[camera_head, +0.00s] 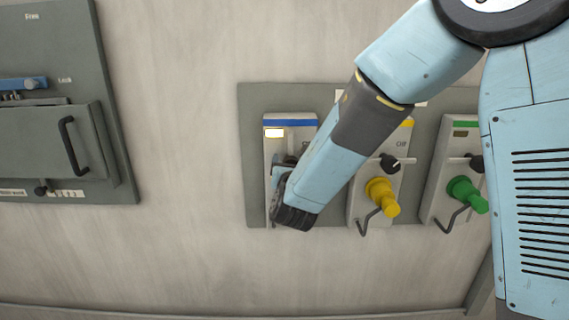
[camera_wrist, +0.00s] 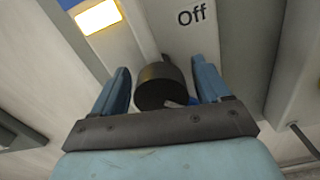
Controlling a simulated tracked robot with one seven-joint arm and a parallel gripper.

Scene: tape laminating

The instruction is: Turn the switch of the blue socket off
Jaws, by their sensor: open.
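The blue socket (camera_head: 290,122) is the leftmost unit on the grey panel, marked by a blue stripe. Its small indicator (camera_head: 274,132) looks pale and lit; it also glows in the wrist view (camera_wrist: 98,17). The socket's switch has a round black knob (camera_wrist: 161,86), seen in the wrist view below the "Off" label (camera_wrist: 191,14). My gripper (camera_wrist: 162,78) is open, with one blue finger on each side of the knob. Gaps show between fingers and knob, so no grip is visible. In the head view, my arm hides most of the switch and the socket's lower part.
A yellow socket with a yellow plug (camera_head: 381,195) and a green socket with a green plug (camera_head: 466,194) stand to the right on the same panel. A grey box with a handle (camera_head: 72,145) is at far left. Bare wall lies between.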

